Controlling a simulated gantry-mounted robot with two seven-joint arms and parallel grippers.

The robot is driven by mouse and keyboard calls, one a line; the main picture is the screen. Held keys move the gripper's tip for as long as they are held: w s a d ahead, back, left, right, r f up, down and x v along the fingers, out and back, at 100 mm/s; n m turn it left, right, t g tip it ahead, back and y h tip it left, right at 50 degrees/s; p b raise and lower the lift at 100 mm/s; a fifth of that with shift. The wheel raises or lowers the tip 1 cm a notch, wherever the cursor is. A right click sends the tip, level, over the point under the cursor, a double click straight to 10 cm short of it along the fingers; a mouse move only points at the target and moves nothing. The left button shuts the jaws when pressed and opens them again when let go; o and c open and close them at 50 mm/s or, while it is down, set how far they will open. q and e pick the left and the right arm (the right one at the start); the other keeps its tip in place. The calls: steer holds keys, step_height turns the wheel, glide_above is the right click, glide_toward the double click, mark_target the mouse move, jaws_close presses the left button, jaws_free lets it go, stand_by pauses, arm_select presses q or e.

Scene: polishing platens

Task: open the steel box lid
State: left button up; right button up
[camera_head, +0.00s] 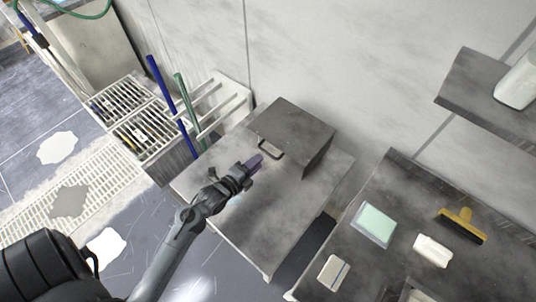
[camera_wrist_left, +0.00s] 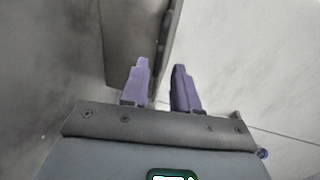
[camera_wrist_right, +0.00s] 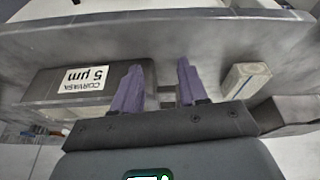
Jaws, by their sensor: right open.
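The grey steel box (camera_head: 302,128) sits on the grey table at the back, against the wall. Its lid looks closed, with a dark handle (camera_head: 269,151) on the side facing my left arm. In the left wrist view the fingers of the left gripper (camera_wrist_left: 161,82) are apart, with a long box edge (camera_wrist_left: 168,45) running down toward the gap. I cannot tell whether they touch the handle. My right gripper (camera_wrist_right: 155,82) is open and empty; it is outside the head view.
A rack (camera_head: 215,108) with blue and green rods stands left. The right wrist view shows a labelled box (camera_wrist_right: 88,82) and a pale block (camera_wrist_right: 246,78).

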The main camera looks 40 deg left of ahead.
mark_target(268, 152)
arm_select(q)
steer(key=b+x, duration=0.1)
steer(key=x, duration=0.6)
steer(key=shift+c, duration=0.4)
jaws_close()
